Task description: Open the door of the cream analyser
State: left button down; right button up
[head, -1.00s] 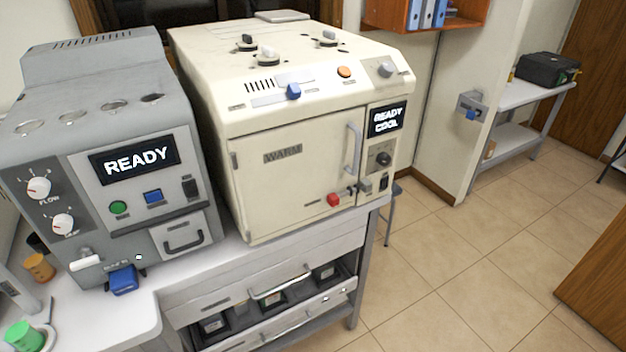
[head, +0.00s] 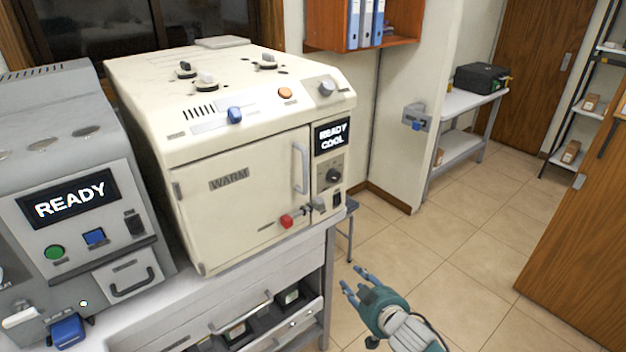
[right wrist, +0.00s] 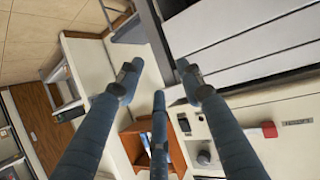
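The cream analyser (head: 250,160) stands on the bench in the middle of the head view. Its front door (head: 242,200), labelled WARM, looks shut. A vertical door handle (head: 300,168) sits at the door's right side. A red latch knob (head: 287,221) is at the door's lower right. The display (head: 332,136) reads READY COOL. My right gripper (head: 354,282) is in front of the bench, below and right of the handle, apart from it. Its fingers are spread and empty in the right wrist view (right wrist: 155,85). My left gripper is not in view.
A grey analyser (head: 75,200) reading READY stands left of the cream one. Open drawers (head: 262,325) with containers stick out below the bench top. The tiled floor (head: 450,240) to the right is clear. A wooden door panel (head: 580,240) stands at the right edge.

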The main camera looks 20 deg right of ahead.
jog(key=s+a+r+t+y, duration=0.1)
jog(key=a+r+t+y, duration=0.2)
jog(key=r, duration=1.2)
jog(key=a+r+t, duration=0.2)
jog(key=a+r, duration=0.3)
jog(key=r, duration=1)
jog(key=w+a+p, duration=0.1)
jog(key=w+p, duration=0.1)
jog(key=w, duration=0.8)
jog(key=shift+w+a+f+n+p, duration=0.15)
jog(key=shift+w+f+n+p, duration=0.15)
jog(key=shift+n+p, duration=0.1)
jog(key=shift+s, duration=0.1)
grip_shut()
